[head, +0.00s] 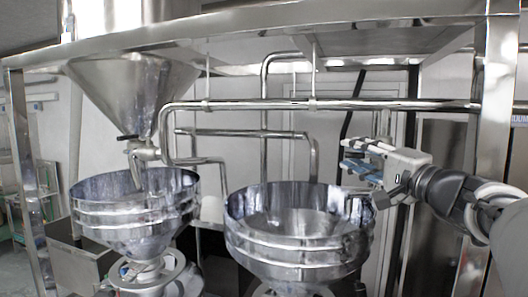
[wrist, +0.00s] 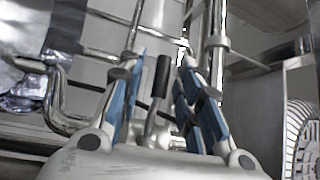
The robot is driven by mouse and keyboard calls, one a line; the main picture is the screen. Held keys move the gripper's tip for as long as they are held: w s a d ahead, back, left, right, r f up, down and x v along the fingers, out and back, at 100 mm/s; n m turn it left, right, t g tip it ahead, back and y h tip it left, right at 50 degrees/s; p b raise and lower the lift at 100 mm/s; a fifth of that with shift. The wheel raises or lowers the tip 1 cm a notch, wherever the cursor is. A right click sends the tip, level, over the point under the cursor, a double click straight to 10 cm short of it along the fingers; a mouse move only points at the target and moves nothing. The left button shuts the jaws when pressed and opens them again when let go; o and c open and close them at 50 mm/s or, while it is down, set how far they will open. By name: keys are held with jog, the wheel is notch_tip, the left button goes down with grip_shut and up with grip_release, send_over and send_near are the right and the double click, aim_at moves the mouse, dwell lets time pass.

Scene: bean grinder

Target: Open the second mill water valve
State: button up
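My gripper (head: 354,158) is at the right in the head view, above the right edge of the second metal bowl. Its blue-padded fingers point left and are spread apart. In the wrist view, my gripper (wrist: 164,62) is open. A valve lever with a black grip (wrist: 162,76) and a silver stem shows between the fingers, with gaps at both sides. I cannot tell how far in front of the palm it is. In the head view, another small black handle (head: 127,137) is on the outlet below the left hopper.
The first bowl (head: 135,212) is at the left and the second bowl (head: 300,235) is in the middle. A long steel pipe (head: 330,104) runs just above my gripper. A frame post (head: 494,85) stands at the right. In the wrist view, pipes (wrist: 112,55) surround the fingers.

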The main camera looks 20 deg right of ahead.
jog(key=shift+c, duration=0.6)
grip_shut()
